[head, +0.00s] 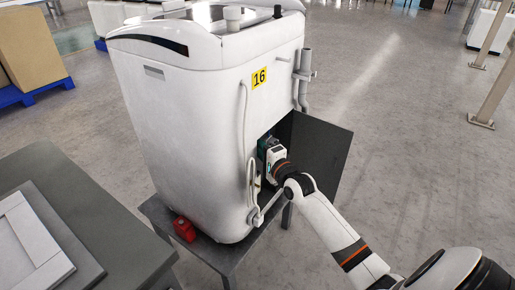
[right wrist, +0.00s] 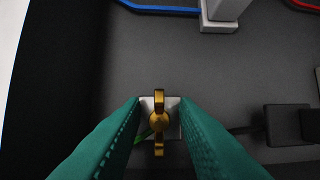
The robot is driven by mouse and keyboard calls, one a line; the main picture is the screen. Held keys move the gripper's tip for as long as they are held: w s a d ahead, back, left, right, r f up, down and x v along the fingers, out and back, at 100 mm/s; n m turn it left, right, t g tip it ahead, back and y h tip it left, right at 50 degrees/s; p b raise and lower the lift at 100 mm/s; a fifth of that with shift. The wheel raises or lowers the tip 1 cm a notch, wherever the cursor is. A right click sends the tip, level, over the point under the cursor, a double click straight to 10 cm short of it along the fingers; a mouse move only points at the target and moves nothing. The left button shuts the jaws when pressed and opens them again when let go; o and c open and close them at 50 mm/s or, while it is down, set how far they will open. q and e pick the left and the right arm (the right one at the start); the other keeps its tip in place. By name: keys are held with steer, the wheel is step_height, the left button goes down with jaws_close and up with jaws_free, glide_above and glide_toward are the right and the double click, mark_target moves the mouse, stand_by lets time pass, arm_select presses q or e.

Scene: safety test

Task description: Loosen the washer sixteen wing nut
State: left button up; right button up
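The washer (head: 185,120) is a white machine with a yellow label 16 (head: 259,78) and an open dark side panel (head: 318,152). My right gripper (head: 266,147) reaches into the opening beside that panel. In the right wrist view a brass wing nut (right wrist: 159,121) sits on a pale square block, its two wings upright in the picture. The green fingers of my right gripper (right wrist: 159,104) stand apart, one on each side of the wing nut, with a visible gap to it. The wing nut is hidden in the head view. My left gripper is not in view.
Inside the washer are a grey block (right wrist: 219,12), blue and red lines, and dark blocks (right wrist: 287,125) at the right. A red container (head: 184,229) is on the stand (head: 225,256) under the washer. A grey table (head: 105,215) is at left.

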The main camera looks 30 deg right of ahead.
steer(key=shift+w, duration=0.4)
steer(key=shift+c, duration=0.6)
jaws_close()
